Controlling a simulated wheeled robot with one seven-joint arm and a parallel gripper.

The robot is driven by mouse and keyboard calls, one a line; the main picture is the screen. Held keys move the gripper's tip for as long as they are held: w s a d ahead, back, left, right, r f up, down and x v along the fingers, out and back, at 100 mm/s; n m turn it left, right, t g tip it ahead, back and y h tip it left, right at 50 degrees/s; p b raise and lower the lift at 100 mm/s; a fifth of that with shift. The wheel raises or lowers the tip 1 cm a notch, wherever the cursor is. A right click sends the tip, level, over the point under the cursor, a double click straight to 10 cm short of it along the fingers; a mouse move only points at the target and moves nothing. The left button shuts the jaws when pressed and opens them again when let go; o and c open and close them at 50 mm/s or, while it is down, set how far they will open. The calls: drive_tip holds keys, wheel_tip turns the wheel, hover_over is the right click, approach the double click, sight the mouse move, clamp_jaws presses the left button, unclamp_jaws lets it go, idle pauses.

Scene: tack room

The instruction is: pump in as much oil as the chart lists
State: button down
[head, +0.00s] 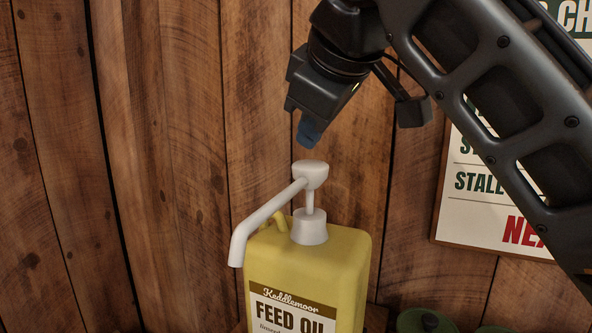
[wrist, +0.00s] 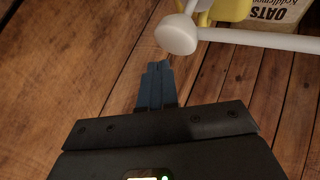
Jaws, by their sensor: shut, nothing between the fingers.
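A yellow feed oil jug (head: 318,268) with a white pump stands low in the middle of the head view. The pump head (head: 310,174) is up, with its stem showing above the collar, and its spout (head: 262,218) slopes down to the left. My gripper (head: 308,134) is shut and empty, its blue fingertips a little above the pump head and apart from it. In the wrist view the shut fingers (wrist: 157,75) point towards the white pump head (wrist: 177,34). The chart (head: 466,206) hangs at the right; my arm hides much of it, and no oil amount is readable.
A wooden plank wall (head: 165,120) stands close behind the jug. Green rounded objects (head: 425,321) show at the bottom edge, right of the jug. A pale oats package (wrist: 272,10) is at the top right of the wrist view.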

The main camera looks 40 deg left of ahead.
wheel_tip(320, 180, up, 4)
drive_tip(key=p, duration=0.4)
drive_tip(key=shift+r, duration=1)
idle(1.8)
